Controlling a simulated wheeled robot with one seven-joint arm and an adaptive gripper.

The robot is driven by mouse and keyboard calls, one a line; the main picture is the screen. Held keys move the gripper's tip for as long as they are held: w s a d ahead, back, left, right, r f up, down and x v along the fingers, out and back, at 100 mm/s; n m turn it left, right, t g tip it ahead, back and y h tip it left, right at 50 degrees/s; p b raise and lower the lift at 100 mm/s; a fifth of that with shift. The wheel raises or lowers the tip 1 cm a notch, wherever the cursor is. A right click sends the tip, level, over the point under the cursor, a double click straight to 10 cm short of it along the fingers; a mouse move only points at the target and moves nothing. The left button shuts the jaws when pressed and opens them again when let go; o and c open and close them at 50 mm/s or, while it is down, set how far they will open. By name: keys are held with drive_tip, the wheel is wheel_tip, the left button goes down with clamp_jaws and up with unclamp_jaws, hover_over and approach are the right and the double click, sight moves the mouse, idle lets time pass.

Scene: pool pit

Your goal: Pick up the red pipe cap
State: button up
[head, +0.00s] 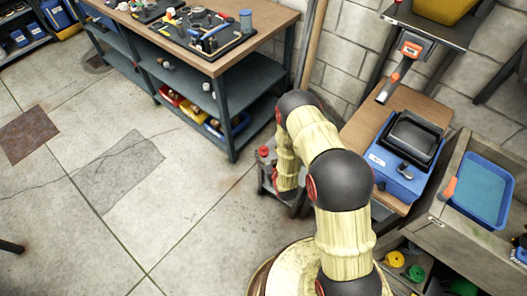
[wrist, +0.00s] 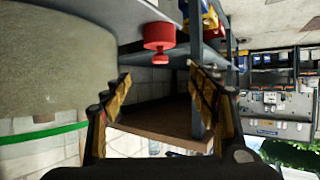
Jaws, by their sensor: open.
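The red pipe cap (wrist: 159,38) shows at the upper middle of the wrist view, a round red piece with a narrower stem and a second small red end. It touches a grey surface at the top of that view, which looks upside down. In the head view a small red thing (head: 264,152), likely the cap, sits on a low grey stand left of my arm. My gripper (wrist: 165,98) is open, with its two yellow-and-black fingers wide apart and nothing between them. The cap appears beyond the fingertips, apart from them. In the head view my arm hides most of the gripper.
A workbench (head: 262,35) with tools and lower shelves stands behind the stand. To the right are a blue case (head: 392,178) on a wooden top and a blue tray (head: 480,190). A large grey-green rounded body (wrist: 60,65) fills the wrist view's left.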

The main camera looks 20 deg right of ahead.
sight(264, 152)
drive_tip(key=shift+t, duration=0.3)
drive_tip(key=w+f+b, duration=0.1)
drive_tip(key=f, duration=0.1)
drive_tip(key=w+f+b, duration=0.1)
drive_tip(key=w+f, duration=0.1)
drive_tip(key=w+f+b, duration=0.1)
drive_tip(key=f, duration=0.1)
drive_tip(key=shift+w+a, duration=0.1)
drive_tip(key=shift+w, duration=0.25)
drive_tip(key=shift+r, duration=0.1)
drive_tip(key=c, duration=1.1)
drive_tip(key=shift+c, duration=0.3)
